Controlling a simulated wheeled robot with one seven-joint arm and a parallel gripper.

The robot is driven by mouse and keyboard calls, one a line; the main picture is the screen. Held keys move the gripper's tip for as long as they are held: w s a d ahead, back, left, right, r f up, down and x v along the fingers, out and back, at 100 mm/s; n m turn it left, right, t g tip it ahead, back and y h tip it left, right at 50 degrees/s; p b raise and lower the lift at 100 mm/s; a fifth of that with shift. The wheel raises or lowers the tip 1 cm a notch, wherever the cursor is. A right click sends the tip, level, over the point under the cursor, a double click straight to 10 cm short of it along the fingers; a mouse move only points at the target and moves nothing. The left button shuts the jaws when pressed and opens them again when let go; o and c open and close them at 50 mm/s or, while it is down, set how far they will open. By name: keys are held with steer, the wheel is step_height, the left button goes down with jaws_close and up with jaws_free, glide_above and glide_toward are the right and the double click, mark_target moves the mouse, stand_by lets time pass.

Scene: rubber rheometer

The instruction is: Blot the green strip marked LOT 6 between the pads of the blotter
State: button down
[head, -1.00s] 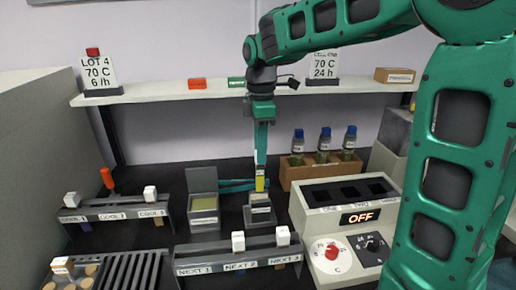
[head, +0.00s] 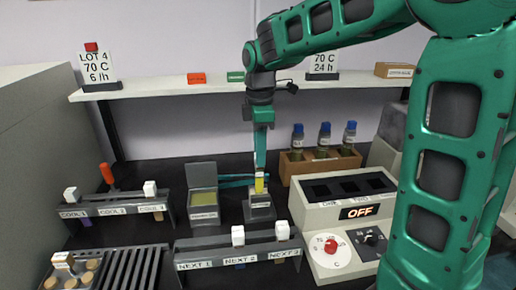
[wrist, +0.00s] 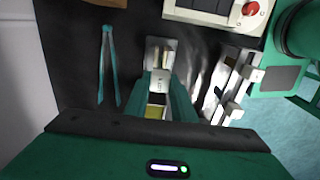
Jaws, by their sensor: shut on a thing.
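My gripper (head: 260,172) points straight down and is shut on a yellow-green strip (head: 260,186) with a pale upper part. The blotter (head: 259,212), a small grey block, stands directly under my gripper. It also shows in the wrist view (wrist: 160,50), with pale pads at its top. The strip's lower end is at the blotter's top; I cannot tell how far it is between the pads.
Teal tongs (wrist: 108,65) lie beside the blotter. An open-lidded box (head: 204,197) stands left of it. The NEXT rack (head: 240,254) is in front, a heater block reading OFF (head: 345,200) is right, and blue-capped bottles (head: 324,140) stand behind right.

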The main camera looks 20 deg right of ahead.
mark_target(260, 169)
steer(key=shift+f, duration=2.95)
